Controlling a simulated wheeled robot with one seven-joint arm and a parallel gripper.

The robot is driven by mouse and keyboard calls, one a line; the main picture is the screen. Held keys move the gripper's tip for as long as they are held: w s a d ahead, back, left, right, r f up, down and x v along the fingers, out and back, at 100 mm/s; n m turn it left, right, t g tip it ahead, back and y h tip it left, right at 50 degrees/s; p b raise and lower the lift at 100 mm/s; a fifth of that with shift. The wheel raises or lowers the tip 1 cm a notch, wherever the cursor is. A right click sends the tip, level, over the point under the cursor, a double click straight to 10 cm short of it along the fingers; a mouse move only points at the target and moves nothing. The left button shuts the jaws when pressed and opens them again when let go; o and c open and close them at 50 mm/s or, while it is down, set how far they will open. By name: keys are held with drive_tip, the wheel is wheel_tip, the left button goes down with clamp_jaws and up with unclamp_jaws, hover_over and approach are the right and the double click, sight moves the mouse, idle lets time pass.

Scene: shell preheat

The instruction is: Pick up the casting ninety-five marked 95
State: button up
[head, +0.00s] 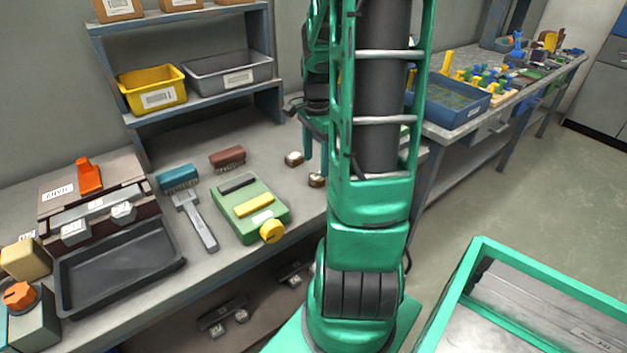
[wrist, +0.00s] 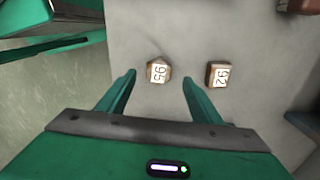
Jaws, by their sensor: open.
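The casting marked 95 (wrist: 158,71) is a small brown block with a white label, standing on the grey bench top in the wrist view. My gripper (wrist: 159,79) is open, with one finger on each side of this casting in the picture and nothing held. Whether the fingers are down at its height is unclear. A similar casting, whose label looks like 92 (wrist: 217,75), stands to the right, outside the right finger. In the head view the two castings show beside my green fingers; the nearer one (head: 317,180) appears to be 95. My arm partly hides the gripper there.
The bench edge and floor lie left of the castings in the wrist view. A brown brush (head: 227,158), a green fixture (head: 249,222) and a shelf with a yellow bin (head: 152,93) and a grey bin (head: 228,75) stand to the left in the head view.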

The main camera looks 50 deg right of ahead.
sight(317, 176)
drive_tip(key=shift+s+d+f, duration=0.1)
drive_tip(key=shift+f, duration=2.55)
drive_tip(key=shift+c, duration=0.7)
drive_tip(key=c, duration=1)
drive_tip(key=shift+c, duration=0.2)
drive_tip(key=shift+r, duration=0.1)
